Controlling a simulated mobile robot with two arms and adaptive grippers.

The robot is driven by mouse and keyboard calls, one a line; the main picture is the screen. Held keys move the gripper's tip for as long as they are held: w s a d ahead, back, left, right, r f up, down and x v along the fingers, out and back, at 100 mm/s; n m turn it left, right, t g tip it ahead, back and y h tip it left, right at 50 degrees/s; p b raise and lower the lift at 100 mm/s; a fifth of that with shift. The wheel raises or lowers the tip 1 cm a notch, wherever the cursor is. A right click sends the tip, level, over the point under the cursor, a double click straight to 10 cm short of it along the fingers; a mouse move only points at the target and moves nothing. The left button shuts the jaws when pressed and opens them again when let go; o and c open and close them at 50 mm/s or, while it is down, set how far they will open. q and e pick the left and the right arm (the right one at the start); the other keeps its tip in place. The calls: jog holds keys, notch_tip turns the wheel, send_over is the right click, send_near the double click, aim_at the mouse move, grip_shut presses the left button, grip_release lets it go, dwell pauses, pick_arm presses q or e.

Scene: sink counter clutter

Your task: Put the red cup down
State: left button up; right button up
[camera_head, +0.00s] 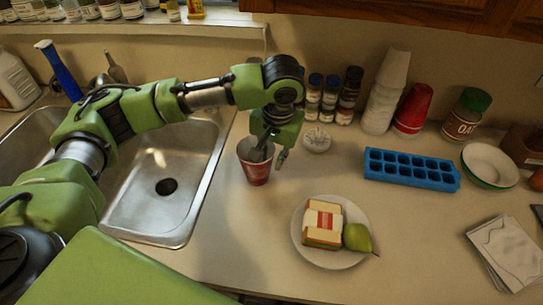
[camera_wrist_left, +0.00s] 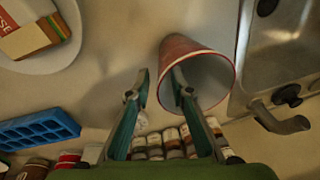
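The red cup (camera_head: 257,174) is upright and appears to rest on the counter just right of the sink; its open mouth faces up. It also shows in the left wrist view (camera_wrist_left: 185,51). My left gripper (camera_head: 272,154) is over the cup's right rim, one finger inside the mouth and the other outside. In the left wrist view the fingers (camera_wrist_left: 160,80) are spread, with the cup wall between them and a visible gap at the outer finger. My right gripper is not in view.
The sink (camera_head: 150,217) lies left. A white lidded jar (camera_head: 317,139), spice jars (camera_head: 330,100) and stacked cups (camera_head: 386,95) stand behind. A plate (camera_head: 343,262) with a sandwich and pear is at front right; a blue ice tray (camera_head: 411,170) is farther right. Counter between cup and plate is clear.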

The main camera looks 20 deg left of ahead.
pick_arm(q)
jog(key=shift+r, duration=0.35)
notch_tip(320, 180, up, 11)
jog(key=s+d, duration=0.1)
jog(key=shift+s+d+r+b, duration=0.2)
jog(key=shift+s+d+b, duration=0.1)
jog(key=shift+b, duration=0.1)
jog(key=shift+w+r, duration=0.1)
